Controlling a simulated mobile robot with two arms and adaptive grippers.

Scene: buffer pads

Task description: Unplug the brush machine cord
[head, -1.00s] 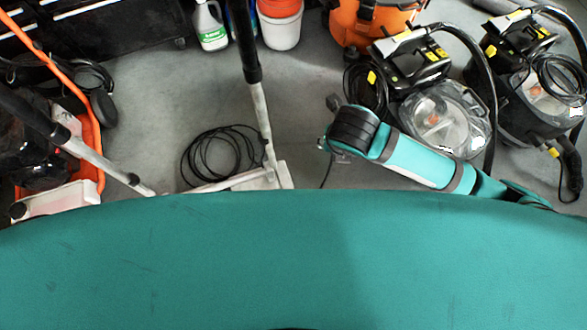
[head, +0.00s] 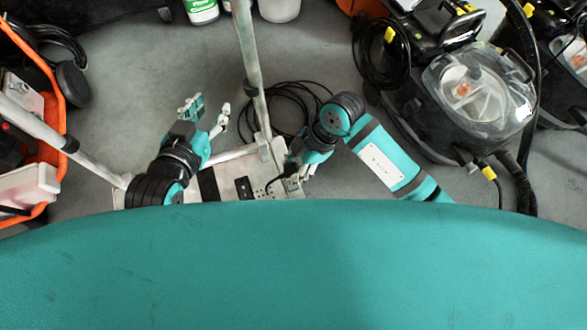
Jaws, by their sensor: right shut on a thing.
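The brush machine's pale base (head: 230,163) lies low in the middle, just above my teal body's edge, with dark panels on it. Its pole (head: 248,60) stands up behind. The black cord (head: 265,93) lies coiled on the floor behind and right of the base. My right gripper (head: 296,176) is at the right end of the base, shut on what looks like the cord's plug end; its fingers mostly hide it. My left gripper (head: 207,112) is open and empty, left of the pole, with its fingers pointing away from me.
Black vacuum machines (head: 430,100) with clear domes and hoses stand at the right. An orange-framed machine (head: 50,120) and a slanting pale pole (head: 50,135) are at the left. Grey floor (head: 140,75) is clear at back left.

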